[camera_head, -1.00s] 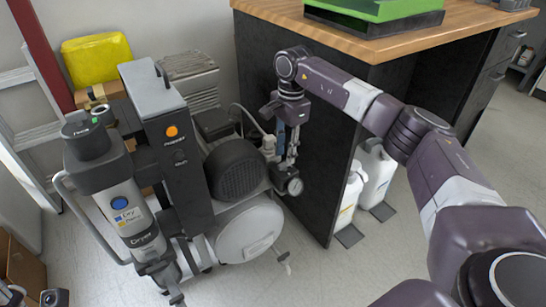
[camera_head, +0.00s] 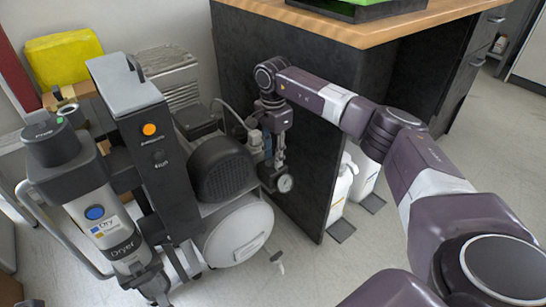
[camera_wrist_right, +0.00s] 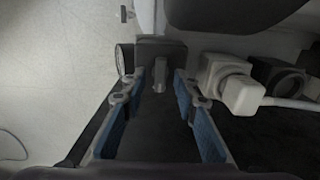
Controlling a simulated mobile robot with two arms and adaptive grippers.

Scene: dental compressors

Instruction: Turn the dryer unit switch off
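The dryer unit (camera_head: 100,215) is a grey and black upright column at the left of the compressor, with a blue round spot and a "Dryer" label. Beside it stands a tall dark panel (camera_head: 165,185) with an orange light and a black knob. My right gripper (camera_head: 272,180) points down behind the motor, near a round gauge (camera_head: 285,183). In the right wrist view its blue-padded fingers (camera_wrist_right: 158,85) are apart. A dark box (camera_wrist_right: 160,52) with a small grey lever (camera_wrist_right: 159,78) lies ahead between the fingertips; contact is unclear. I cannot tell which switch this is. My left gripper is out of view.
The white tank (camera_head: 238,233) and black motor (camera_head: 222,168) are close left of my right gripper. A dark cabinet side (camera_head: 300,120) is close on its right. A white fitting (camera_wrist_right: 240,93) is right of the fingers. Floor is clear in front.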

